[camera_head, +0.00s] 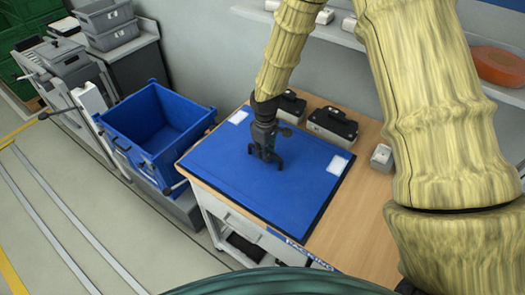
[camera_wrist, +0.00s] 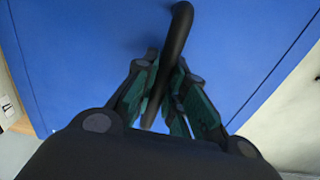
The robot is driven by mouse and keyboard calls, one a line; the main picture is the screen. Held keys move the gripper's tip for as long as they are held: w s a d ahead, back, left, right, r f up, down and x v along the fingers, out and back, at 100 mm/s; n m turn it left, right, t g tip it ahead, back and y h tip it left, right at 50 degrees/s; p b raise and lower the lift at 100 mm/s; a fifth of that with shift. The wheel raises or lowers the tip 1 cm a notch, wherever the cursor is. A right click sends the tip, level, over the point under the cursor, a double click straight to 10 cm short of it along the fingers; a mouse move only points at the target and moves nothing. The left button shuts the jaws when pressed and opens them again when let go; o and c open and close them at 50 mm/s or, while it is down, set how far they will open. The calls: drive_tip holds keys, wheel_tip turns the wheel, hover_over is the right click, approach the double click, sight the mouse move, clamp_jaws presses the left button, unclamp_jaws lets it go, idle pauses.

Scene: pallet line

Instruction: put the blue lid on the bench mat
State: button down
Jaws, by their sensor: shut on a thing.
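The blue lid (camera_head: 225,165) is a wide flat panel with white patches near two corners, level over the bench top. It also fills much of the wrist view (camera_wrist: 75,60). My gripper (camera_head: 266,160) is above its middle, pointing down, shut on the lid's black bar handle (camera_wrist: 178,35). The handle runs between the fingers in the wrist view. A thin dark strip (camera_head: 327,207) shows along the lid's right edge, perhaps the bench mat; the lid hides the rest. I cannot tell whether the lid rests fully on it.
An open, empty-looking blue crate (camera_head: 150,125) stands left of the wooden bench (camera_head: 365,185). Black-topped cases (camera_head: 332,125) stand behind the lid, and a small grey box (camera_head: 382,157) is at the right. A shelf with an orange round item (camera_head: 498,66) is above. Grey bins (camera_head: 108,22) stand far left.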

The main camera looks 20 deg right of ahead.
drive_tip(key=c, duration=1.5)
unclamp_jaws()
drive_tip(key=shift+f, duration=0.1)
drive_tip(key=shift+r+b, duration=2.05)
drive_tip(key=shift+r, duration=4)
